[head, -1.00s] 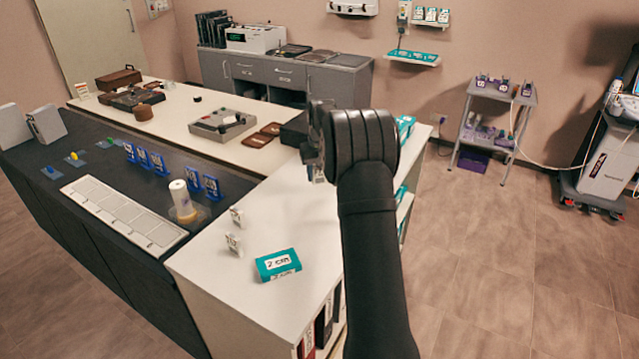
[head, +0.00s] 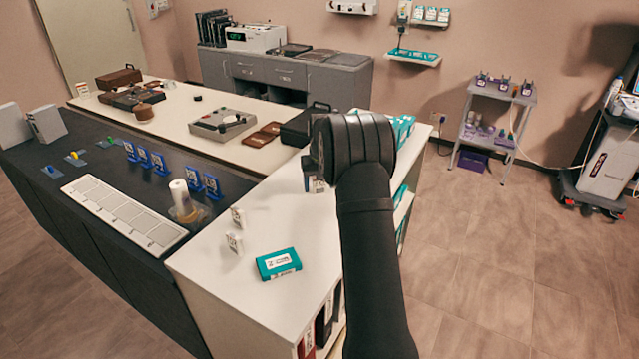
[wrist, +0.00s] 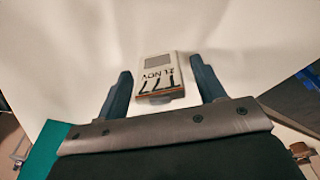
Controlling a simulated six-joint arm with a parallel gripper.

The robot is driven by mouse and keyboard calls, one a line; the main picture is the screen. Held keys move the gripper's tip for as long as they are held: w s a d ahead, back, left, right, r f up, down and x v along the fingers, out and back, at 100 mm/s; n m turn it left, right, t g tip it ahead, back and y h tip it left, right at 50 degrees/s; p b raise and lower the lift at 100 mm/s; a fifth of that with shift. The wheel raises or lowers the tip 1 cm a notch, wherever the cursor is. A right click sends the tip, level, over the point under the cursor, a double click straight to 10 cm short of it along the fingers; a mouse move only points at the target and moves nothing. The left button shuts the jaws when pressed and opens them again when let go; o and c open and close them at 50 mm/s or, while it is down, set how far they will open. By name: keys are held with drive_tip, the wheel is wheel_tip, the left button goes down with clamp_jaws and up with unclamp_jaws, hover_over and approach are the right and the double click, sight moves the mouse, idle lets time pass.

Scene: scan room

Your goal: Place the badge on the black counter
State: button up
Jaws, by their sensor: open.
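In the wrist view a white badge (wrist: 159,79) with a grey square and dark upside-down lettering sits on a pale surface. My open gripper (wrist: 160,68) has one dark finger on each side of it, with gaps between fingers and badge. In the head view my gripper (head: 311,178) points down over the white counter, and a small pale part by it may be this badge; my arm hides most of this spot. The black counter (head: 100,235) runs along the left.
Two small white badge-like pieces (head: 236,230) stand on the white counter (head: 215,275), near a teal box (head: 278,264). On the black counter are a pale segmented tray (head: 122,216), several blue stands (head: 145,158) and a white cylinder (head: 180,195). A dark case (head: 300,128) lies behind my gripper.

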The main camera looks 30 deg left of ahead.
sight(321, 197)
wheel_tip(321, 197, up, 11)
drive_tip(key=s+d, duration=0.1)
drive_tip(key=shift+s+d+r, duration=0.1)
drive_tip(key=shift+r, duration=0.25)
drive_tip(key=shift+c, duration=0.6)
drive_tip(key=shift+r, duration=0.3)
drive_tip(key=c, duration=0.4)
